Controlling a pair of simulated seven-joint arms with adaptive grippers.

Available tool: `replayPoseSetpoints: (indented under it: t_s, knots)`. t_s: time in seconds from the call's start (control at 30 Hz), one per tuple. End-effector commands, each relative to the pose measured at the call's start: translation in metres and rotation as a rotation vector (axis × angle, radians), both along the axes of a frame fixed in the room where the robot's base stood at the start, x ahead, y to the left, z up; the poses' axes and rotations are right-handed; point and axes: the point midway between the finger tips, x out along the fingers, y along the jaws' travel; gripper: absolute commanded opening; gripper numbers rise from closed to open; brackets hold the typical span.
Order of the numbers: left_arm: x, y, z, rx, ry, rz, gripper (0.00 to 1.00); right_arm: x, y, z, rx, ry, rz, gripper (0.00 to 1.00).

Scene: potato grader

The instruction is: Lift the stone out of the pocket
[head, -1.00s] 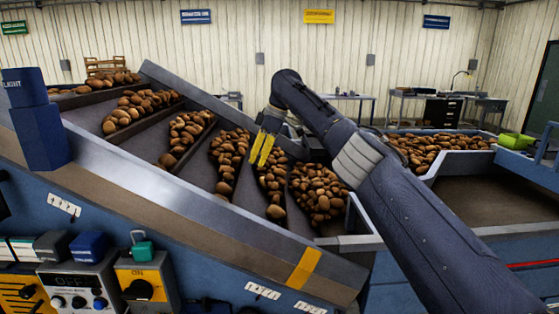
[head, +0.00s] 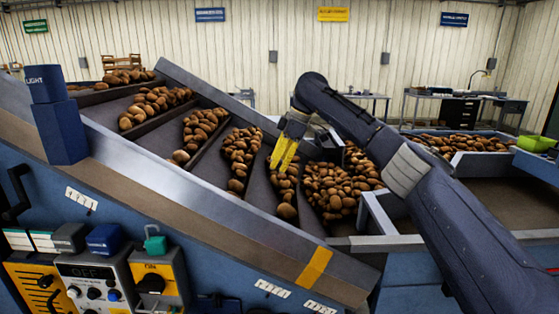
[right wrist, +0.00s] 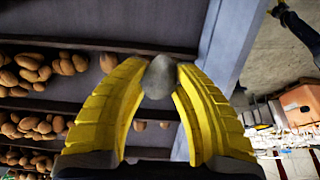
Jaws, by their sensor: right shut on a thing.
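My right gripper (head: 279,170) reaches in from the right in the head view, its yellow fingers pointing down over a sloping pocket of potatoes. In the right wrist view, the fingertips (right wrist: 160,76) are shut on a smooth grey stone (right wrist: 159,80), gripped from both sides. The stone cannot be made out in the head view. The pocket's potatoes (head: 286,212) lie below and in front of the fingers. From these views I cannot tell how far the stone is above the pocket floor. My left gripper is not in view.
Dividers separate neighbouring pockets, with potato heaps on the left (head: 240,155) and right (head: 335,190). A grey front rail (head: 215,208) slopes along the grader. A blue light post (head: 60,130) stands at left, above control boxes (head: 90,285). More potatoes (head: 465,142) fill a bin at right.

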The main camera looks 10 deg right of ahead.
Motion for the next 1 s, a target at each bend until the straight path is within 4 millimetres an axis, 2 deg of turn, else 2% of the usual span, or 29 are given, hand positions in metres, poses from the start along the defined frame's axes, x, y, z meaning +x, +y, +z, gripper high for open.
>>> replayPoseSetpoints:
  t_s: [1.0]
  knots:
    - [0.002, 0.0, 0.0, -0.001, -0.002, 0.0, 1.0, -0.12, 0.04, -0.001, -0.001, 0.0, 0.002, 0.0]
